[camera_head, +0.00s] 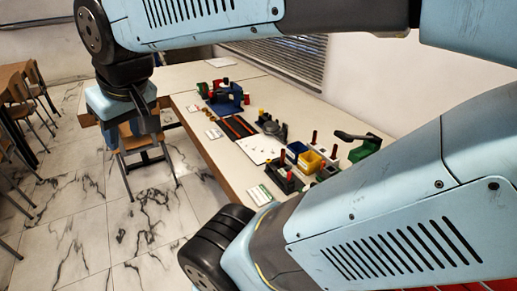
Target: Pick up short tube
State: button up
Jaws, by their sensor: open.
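My gripper (148,122) hangs at the left of the view, pointing down, open, with nothing visible between its fingers. It is above the floor and a chair, left of the long white table (215,150) and apart from the items on it. I cannot single out a short tube among the small parts on the table. Small upright red-topped pieces stand in a black block (283,177) near the table's near end. My own arm links hide part of that end.
A blue fixture (225,100), a black strip with red lines (232,128), a white sheet (260,150), a yellow bin (310,161) and a green press-like device (364,149) crowd the table. A wooden chair (145,145) stands below my gripper. Open marble floor (120,230) lies left.

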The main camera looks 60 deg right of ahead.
aim_at(283, 151)
jog(key=z, duration=0.15)
jog(key=k, duration=0.8)
jog(key=z, duration=0.35)
jog(key=k, duration=0.95)
jog(key=u, duration=0.2)
jog(key=i, duration=0.95)
jog(key=z, duration=0.1)
